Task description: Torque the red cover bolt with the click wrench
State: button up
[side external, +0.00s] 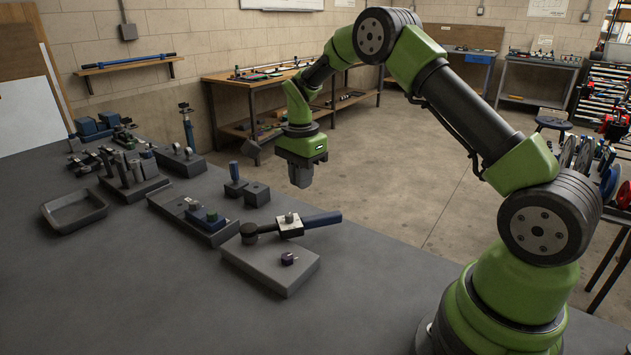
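A wrench with a dark round head, a pale square middle piece and a blue-black handle (322,220) lies across a grey block (270,270) near the table's right edge. I take it for the click wrench. A small dark purple part (288,259) sits on the same block, in front of the wrench. No red bolt can be made out.
A shallow grey tray (75,222) stands at the left. Several posts, blocks and fixtures crowd the table's back left. The table's front (150,310) is clear.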

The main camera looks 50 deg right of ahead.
jog(key=d+n, duration=0.1)
jog(key=n, duration=0.2)
jog(key=d+f+n, duration=0.1)
jog(key=d+n, duration=0.1)
jog(key=n, duration=0.1)
jog(key=s+d+f+n, duration=0.1)
jog(key=n, duration=0.2)
jog(key=shift+s+d+n, duration=0.1)
jog(key=shift+d+n, duration=0.2)
jog(key=shift+n, duration=0.1)
grip_shut()
jog(key=shift+s+d+f+n, duration=0.15)
jog(key=shift+f+n, duration=0.3)
jog(key=shift+f, duration=0.8)
jog(key=shift+w+d+f+n, duration=0.15)
jog(key=shift+f+n, duration=0.35)
jog(key=shift+f, duration=0.7)
jog(key=shift+s+d+f+n, duration=0.2)
jog(key=shift+f+n, duration=0.25)
jog(key=shift+f, duration=0.8)
jog(key=shift+s+a, duration=0.15)
jog(key=shift+s, duration=0.05)
jog(key=shift+s+a, duration=0.1)
jog(key=shift+s, duration=0.1)
jog(key=shift+s+a, duration=0.15)
jog(key=shift+s, duration=0.05)
jog(key=shift+s+a, duration=0.15)
jog(key=shift+s, duration=0.05)
jog(key=shift+s+a, duration=0.1)
jog(key=shift+s, duration=0.1)
